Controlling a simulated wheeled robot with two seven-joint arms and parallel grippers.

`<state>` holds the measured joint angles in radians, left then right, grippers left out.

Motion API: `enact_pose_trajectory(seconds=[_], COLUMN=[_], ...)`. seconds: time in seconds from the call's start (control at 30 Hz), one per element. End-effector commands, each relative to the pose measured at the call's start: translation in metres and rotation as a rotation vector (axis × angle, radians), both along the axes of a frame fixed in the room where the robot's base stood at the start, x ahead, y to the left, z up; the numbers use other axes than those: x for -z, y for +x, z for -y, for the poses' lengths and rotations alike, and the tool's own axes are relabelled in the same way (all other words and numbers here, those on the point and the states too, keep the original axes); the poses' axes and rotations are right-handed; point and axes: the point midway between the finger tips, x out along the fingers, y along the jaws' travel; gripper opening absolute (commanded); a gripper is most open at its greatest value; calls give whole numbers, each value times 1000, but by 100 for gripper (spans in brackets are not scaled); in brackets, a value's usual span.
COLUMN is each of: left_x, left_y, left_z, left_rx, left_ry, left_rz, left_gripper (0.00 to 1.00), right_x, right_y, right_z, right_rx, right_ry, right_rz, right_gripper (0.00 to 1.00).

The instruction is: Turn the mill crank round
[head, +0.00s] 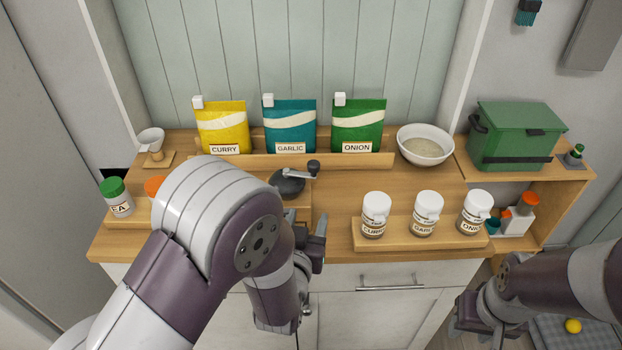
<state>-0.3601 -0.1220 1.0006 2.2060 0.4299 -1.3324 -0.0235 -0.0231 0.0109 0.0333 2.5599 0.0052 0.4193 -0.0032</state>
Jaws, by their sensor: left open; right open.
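My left arm hides the lower part of the mill. My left gripper (311,232) is open and empty, just in front of the mill and below the crank in the picture, apart from the knob. My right gripper (482,326) is open and empty, low at the right, in front of the counter and far from the mill.
Yellow (222,127), teal (290,125) and green (358,125) packets stand behind a wooden ledge. A white bowl (426,144) is right of them. Several white-lidded jars (376,214) stand on a tray at front right. A green-lidded jar (117,197) is at left. A green box (515,135) stands far right.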

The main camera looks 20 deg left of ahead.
Motion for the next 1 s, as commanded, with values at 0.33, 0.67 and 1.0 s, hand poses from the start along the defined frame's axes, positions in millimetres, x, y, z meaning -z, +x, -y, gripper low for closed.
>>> enact_pose_trajectory(seconds=[0.33, 0.67, 1.0], left_x=[-43, -42, -40], left_y=[39, 114, 132], left_z=[-9, -14, -16], left_rx=[-27, -23, -22], left_ry=[15, 16, 15], left_rz=[190, 186, 186], left_gripper=[55, 55, 55], right_x=[-11, -27, -29], right_y=[0, 0, 0], right_z=[0, 0, 0], right_rx=[0, 0, 0], right_ry=[0, 0, 0], right_rz=[0, 0, 0], right_gripper=[43, 43, 43])
